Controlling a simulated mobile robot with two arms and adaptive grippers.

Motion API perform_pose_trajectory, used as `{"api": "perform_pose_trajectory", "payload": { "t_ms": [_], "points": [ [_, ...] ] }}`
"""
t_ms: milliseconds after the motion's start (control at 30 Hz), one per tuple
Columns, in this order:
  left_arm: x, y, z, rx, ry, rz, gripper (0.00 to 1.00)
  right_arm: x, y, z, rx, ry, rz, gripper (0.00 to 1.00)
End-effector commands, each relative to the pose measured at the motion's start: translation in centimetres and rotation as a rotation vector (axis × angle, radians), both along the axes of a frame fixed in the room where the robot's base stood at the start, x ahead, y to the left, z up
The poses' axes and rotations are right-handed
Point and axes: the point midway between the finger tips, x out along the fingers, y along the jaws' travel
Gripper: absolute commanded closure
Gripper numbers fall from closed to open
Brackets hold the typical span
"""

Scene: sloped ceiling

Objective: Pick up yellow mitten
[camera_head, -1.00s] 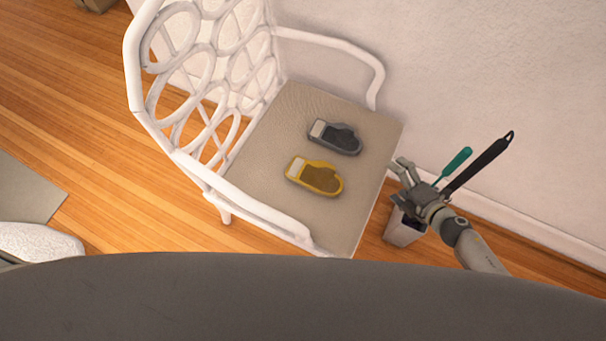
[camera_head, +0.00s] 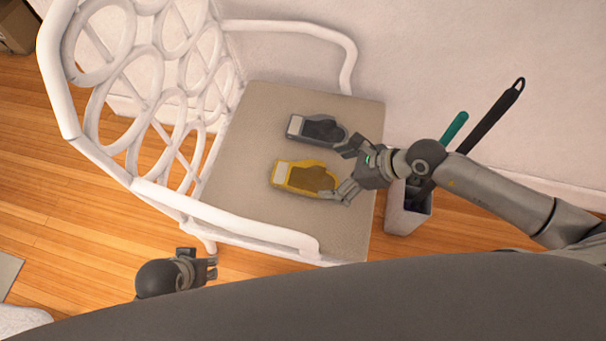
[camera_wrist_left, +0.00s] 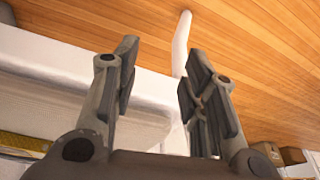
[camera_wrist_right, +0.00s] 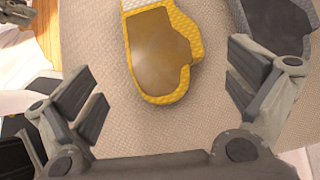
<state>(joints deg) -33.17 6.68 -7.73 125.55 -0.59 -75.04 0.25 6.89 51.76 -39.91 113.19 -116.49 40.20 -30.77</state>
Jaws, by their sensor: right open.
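The yellow mitten (camera_head: 300,177) lies flat on the chair seat, with a brown middle and a pale cuff at its left end. In the right wrist view the mitten (camera_wrist_right: 160,50) lies ahead of and between the fingers. My right gripper (camera_head: 345,170) is open and empty over the seat, near the mitten's rounded right end. In the right wrist view its fingers (camera_wrist_right: 165,95) are spread wide. My left gripper (camera_head: 212,268) is low, in front of the chair and away from the mitten. In the left wrist view it (camera_wrist_left: 160,85) is open with nothing between its fingers.
A grey mitten (camera_head: 318,129) lies just behind the yellow one on the seat (camera_head: 250,205). The white chair's armrest (camera_head: 230,220) runs along the near side. A bin (camera_head: 405,215) with a black-handled tool (camera_head: 492,115) and a green-handled one (camera_head: 454,130) stands right of the chair.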

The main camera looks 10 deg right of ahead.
Motion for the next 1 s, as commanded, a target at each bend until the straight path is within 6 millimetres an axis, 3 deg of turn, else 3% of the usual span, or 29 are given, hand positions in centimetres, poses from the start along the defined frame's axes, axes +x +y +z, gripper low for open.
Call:
{"api": "perform_pose_trajectory", "payload": {
  "t_ms": [233, 600, 867, 1000],
  "points": [
    [-0.1, 0.1, 1.2, 0.000, -0.008, 0.001, 0.60, 0.7, 1.2, -1.4, 0.003, -0.001, -0.001, 0.00],
    [-0.8, 0.2, 5.1, -0.001, -0.027, 0.003, 0.60, 2.5, 3.7, -4.4, 0.003, -0.001, -0.001, 0.00],
    [-0.9, 0.2, 5.3, -0.001, -0.026, 0.003, 0.60, 2.5, 3.8, -4.6, 0.002, -0.001, -0.001, 0.00],
    [0.2, 0.3, 4.6, 0.001, 0.001, 0.003, 0.60, 2.5, 3.8, -4.6, 0.002, -0.001, -0.001, 0.17]
  ]
}}
